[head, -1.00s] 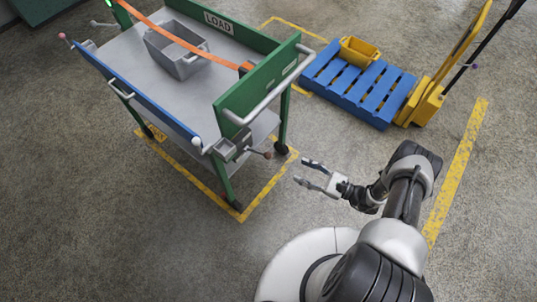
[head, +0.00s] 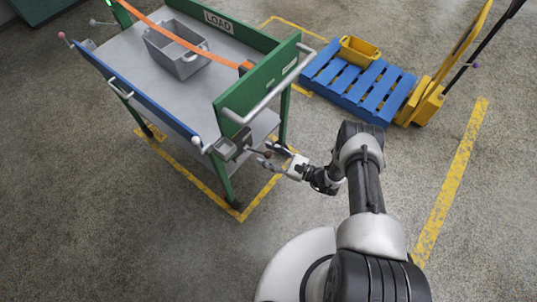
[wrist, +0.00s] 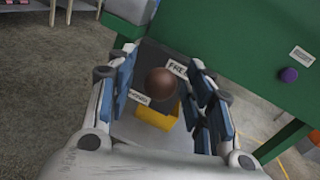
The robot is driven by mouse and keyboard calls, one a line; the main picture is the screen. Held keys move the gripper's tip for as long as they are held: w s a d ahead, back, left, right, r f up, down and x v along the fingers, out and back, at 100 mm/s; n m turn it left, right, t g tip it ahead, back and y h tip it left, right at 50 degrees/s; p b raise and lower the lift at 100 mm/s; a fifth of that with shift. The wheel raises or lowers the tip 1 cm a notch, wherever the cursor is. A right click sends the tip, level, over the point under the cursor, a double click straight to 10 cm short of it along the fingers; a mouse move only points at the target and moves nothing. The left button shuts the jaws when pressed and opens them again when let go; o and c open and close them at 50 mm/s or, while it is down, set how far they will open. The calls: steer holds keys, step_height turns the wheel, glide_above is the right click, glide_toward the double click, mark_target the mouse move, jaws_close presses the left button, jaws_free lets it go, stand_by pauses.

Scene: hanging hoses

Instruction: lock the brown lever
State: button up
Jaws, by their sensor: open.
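The brown lever shows its round brown knob (wrist: 161,82) in the wrist view, in front of a dark plate on the green cart post. A label reading "FRE…" (wrist: 178,69) sits at its upper right, and another label (wrist: 138,97) sits at its lower left. My gripper (wrist: 163,86) is open, with blue-padded fingers on either side of the knob and no clear contact. In the head view, my gripper (head: 273,157) is at the cart's near right corner and largely hides the lever. The lever's shaft is hidden behind its knob in the wrist view.
The grey cart (head: 150,75) holds a grey bin (head: 176,50) under an orange strap. A white handle (head: 262,100) juts from the green end panel (head: 240,112) above my gripper. Open floor lies in front.

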steer(key=shift+c, duration=0.2)
jaws_close()
stand_by(0.4)
